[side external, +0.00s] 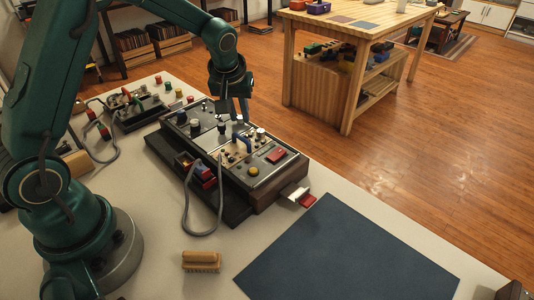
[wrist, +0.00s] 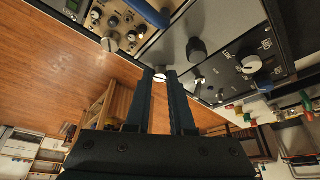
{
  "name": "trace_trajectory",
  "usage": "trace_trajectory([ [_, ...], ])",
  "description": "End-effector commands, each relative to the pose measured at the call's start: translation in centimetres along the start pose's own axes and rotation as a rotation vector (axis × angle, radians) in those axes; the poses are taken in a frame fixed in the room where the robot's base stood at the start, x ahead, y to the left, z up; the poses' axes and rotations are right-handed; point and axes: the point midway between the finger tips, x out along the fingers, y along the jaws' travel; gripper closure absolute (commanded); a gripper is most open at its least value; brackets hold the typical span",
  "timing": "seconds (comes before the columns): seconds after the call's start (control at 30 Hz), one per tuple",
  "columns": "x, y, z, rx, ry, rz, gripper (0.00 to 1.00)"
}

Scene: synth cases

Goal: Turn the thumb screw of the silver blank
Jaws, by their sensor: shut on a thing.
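In the wrist view, my gripper (wrist: 160,71) is shut on a small silver thumb screw (wrist: 160,77), whose pale head shows between the fingertips. The screw is at the near edge of the silver blank (wrist: 165,47), a plain grey plate between a tan panel and a dark panel. In the side view, my gripper (side external: 236,117) points down at the far edge of the module case (side external: 262,196); the screw is too small to make out there.
On the table are a grey cable (side external: 187,207), a wooden brush (side external: 201,261), a blue mat (side external: 345,260) and a second device (side external: 138,110).

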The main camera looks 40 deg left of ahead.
Motion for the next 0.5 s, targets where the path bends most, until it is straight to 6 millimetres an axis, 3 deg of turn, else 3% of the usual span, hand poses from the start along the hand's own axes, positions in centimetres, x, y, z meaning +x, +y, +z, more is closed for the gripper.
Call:
trace_trajectory([
  [0.5,0.12,0.57,-0.10,-0.454,-0.001,-0.188,1.00],
])
